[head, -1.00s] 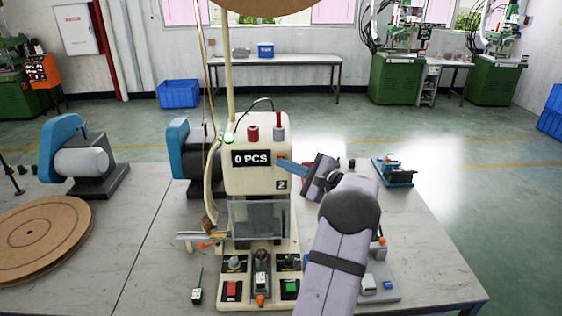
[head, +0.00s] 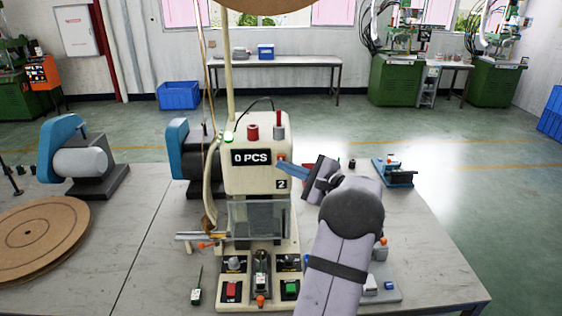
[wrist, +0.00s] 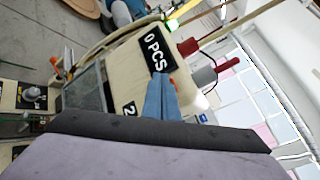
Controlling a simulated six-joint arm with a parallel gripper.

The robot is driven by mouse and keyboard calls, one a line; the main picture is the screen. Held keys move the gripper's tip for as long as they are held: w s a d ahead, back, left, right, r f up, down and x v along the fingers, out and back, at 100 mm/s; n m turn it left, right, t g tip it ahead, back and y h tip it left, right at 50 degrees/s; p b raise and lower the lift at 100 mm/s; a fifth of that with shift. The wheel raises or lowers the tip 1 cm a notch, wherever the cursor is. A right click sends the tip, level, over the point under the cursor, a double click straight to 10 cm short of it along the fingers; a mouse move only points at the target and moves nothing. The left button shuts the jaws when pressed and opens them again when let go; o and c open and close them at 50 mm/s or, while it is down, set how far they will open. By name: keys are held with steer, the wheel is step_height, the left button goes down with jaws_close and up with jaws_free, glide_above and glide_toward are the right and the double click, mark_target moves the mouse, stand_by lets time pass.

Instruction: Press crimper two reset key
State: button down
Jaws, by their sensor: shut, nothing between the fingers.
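Crimper two (head: 258,180) is a cream machine marked "2" at the middle of the table in the head view, its counter display (head: 251,157) reading "0 PCS". It also shows tilted in the wrist view (wrist: 125,75). My gripper (head: 279,163) is shut and empty, its blue fingers pointing left at the right side of the machine's face, beside the display. A small orange-red spot (head: 281,157) shows right at the fingertips and looks like the reset key. In the wrist view, the fingertips (wrist: 158,80) lie over the face just below the display and hide the key. I cannot tell whether they touch it.
A red button (head: 231,290) and a green button (head: 290,288) sit on the machine's base. A clear guard (head: 258,219) covers its middle. A blue-and-black device (head: 395,172) stands at the right. A brown disc (head: 40,235) lies at the left.

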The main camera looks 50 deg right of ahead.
steer(key=shift+s+a+b, duration=1.25)
steer(key=shift+s+a, duration=0.55)
